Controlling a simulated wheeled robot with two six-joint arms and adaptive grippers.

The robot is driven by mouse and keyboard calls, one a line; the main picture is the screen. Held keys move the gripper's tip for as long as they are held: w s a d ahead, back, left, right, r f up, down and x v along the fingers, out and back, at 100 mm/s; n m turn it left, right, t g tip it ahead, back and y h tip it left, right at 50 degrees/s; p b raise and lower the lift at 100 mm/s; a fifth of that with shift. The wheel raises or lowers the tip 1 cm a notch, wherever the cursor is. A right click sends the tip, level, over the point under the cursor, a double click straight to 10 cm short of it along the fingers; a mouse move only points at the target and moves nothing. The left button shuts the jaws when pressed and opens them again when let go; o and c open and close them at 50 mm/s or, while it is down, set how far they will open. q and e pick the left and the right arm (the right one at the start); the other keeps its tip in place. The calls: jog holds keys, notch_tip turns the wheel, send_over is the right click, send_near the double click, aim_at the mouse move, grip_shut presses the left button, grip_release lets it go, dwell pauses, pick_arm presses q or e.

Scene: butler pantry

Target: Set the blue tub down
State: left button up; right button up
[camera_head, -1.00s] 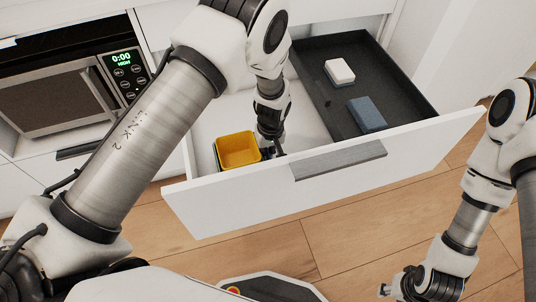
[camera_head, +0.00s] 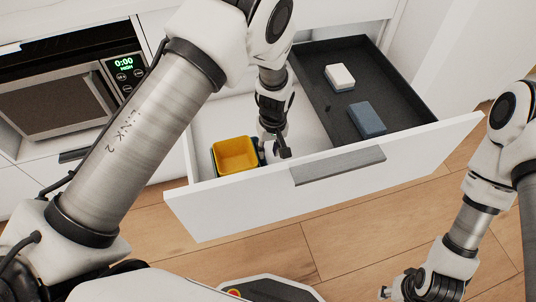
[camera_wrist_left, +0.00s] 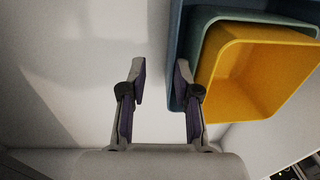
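The blue tub (camera_wrist_left: 176,45) sits in the left part of the open drawer, with a grey-green tub (camera_wrist_left: 205,28) and a yellow tub (camera_wrist_left: 240,100) nested inside it. In the head view the yellow tub (camera_head: 235,155) hides most of the other two. My left gripper (camera_head: 277,152) is down in the drawer just right of the stack. In the wrist view its fingers (camera_wrist_left: 158,95) are apart with nothing between them; one finger is close beside the blue tub's wall, and I cannot tell whether they touch. My right gripper (camera_head: 400,286) hangs low outside the drawer.
The drawer front (camera_head: 330,178) with its grey handle stands between me and the tubs. A dark tray (camera_head: 400,100) on the right holds a white block (camera_head: 340,77) and a blue-grey block (camera_head: 366,119). A microwave (camera_head: 60,100) stands at left. Drawer floor right of my left gripper is clear.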

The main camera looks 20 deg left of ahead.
pick_arm(q)
notch_tip(320, 180, up, 8)
jog(key=p, duration=0.1)
jog(key=shift+w+d+f, duration=0.15)
jog(key=shift+d+f, duration=0.05)
jog(key=shift+d, duration=0.05)
pick_arm(e)
jog(key=shift+r, duration=0.8)
jog(key=shift+c, duration=0.3)
